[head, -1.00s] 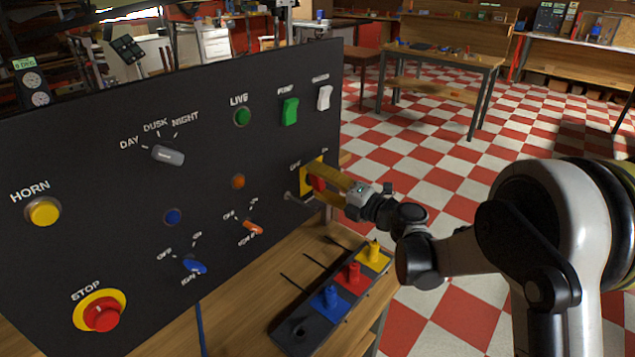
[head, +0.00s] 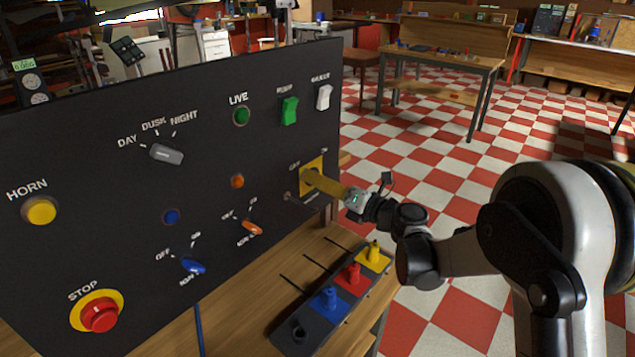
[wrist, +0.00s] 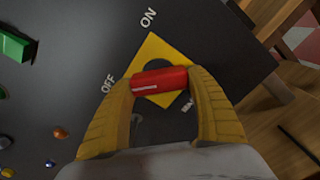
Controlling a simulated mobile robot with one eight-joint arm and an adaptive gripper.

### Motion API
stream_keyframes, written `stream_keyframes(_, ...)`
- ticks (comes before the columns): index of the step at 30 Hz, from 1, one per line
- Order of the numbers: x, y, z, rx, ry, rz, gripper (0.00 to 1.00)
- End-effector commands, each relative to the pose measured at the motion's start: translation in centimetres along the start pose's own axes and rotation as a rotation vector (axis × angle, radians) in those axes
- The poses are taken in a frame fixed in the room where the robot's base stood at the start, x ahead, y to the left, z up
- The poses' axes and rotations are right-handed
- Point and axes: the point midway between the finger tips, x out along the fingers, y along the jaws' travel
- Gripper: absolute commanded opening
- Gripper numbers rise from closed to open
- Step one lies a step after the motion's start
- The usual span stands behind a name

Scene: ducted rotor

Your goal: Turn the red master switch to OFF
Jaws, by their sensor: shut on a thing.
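The red master switch (wrist: 163,78) is a red bar handle on a yellow plate (wrist: 153,50) in the wrist view. The plate also shows at the panel's right edge in the head view (head: 318,163). My gripper (wrist: 160,84) has its yellow fingers closed on the handle's two ends. In the wrist view the handle lies nearly level, and its white line is on the left half, toward the OFF label (wrist: 108,82). The ON label (wrist: 148,17) is at the top. In the head view my gripper (head: 313,177) hides the handle.
The black panel (head: 100,130) carries other controls, including a green rocker (head: 290,111), a white rocker (head: 324,97) and an orange knob (head: 252,227). A key-like metal part (head: 292,197) sits just below left of the switch. A tray of coloured pegs (head: 288,336) lies on the bench below.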

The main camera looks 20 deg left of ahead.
Motion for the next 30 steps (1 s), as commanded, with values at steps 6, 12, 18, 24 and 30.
stream_keyframes(6,0.0,-0.1,0.0,-0.005,0.000,-0.001,0.35)
stream_keyframes(12,0.0,0.0,0.0,-0.004,0.000,-0.001,0.83)
stream_keyframes(18,0.0,0.0,0.0,-0.003,0.000,-0.001,0.88)
stream_keyframes(24,-0.5,-0.1,0.0,-0.002,-0.001,-0.002,0.88)
stream_keyframes(30,-4.0,-0.1,0.1,-0.002,-0.003,-0.004,0.88)
